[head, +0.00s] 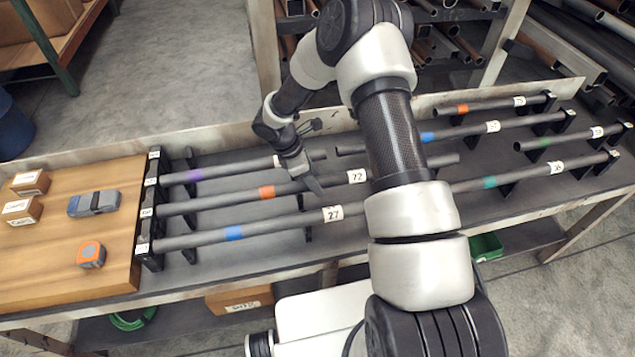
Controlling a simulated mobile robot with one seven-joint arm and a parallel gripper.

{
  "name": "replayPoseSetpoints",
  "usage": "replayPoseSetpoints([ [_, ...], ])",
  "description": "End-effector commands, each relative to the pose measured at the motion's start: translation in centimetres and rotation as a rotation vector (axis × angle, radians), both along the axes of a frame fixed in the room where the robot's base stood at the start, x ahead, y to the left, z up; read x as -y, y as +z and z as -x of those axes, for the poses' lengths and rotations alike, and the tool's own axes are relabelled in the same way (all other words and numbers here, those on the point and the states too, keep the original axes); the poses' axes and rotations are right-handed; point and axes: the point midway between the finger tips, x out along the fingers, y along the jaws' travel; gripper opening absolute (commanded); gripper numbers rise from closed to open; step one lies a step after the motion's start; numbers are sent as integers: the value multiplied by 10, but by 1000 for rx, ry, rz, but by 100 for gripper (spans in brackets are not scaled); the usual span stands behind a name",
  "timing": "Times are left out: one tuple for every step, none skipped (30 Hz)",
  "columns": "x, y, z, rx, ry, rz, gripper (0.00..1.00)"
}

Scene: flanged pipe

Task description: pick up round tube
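Several grey round tubes lie on black notched supports along the bench. On the left are a purple-banded tube (228,171), an orange-banded tube labelled 72 (305,186) and a blue-banded tube labelled 27 (285,224). On the right are an orange-banded tube (488,104), a blue-banded tube (460,131), a green-banded tube (565,137) and a teal-banded tube (525,176). My gripper (317,157) is open, its fingers spread near the right end of the purple-banded tube. I cannot tell its height above the tubes. My arm hides parts of some tubes.
A wooden board (110,275) at the bench's left holds small boxes (30,182), a grey-blue device (94,203) and an orange tape measure (91,255). A raised rim (210,139) runs along the bench's back. Racks of pipes (450,45) stand behind.

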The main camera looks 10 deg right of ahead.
Motion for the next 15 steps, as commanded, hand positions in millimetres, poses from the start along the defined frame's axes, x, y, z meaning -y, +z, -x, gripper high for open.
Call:
replayPoseSetpoints([
  [1, -2, 0, 0, -1, -1, 51],
  [1, -3, 0, 0, -1, -1, 51],
  [1, -3, 0, 0, -1, -1, 51],
  [1, -3, 0, 0, -1, -1, 51],
  [1, -3, 0, 1, -1, 0, 51],
  [1, -3, 0, 1, -1, 0, 51],
  [1, -3, 0, 1, -1, 0, 51],
  [1, -2, 0, 1, -1, 0, 48],
  [1, -2, 0, 1, -1, 0, 41],
  [1, -2, 0, 1, -1, 0, 36],
  [1, -2, 0, 1, -1, 0, 31],
  [1, -2, 0, 1, -1, 0, 24],
  [1, -2, 0, 1, -1, 0, 19],
  [1, -2, 0, 1, -1, 0, 14],
  [1, -2, 0, 1, -1, 0, 7],
])
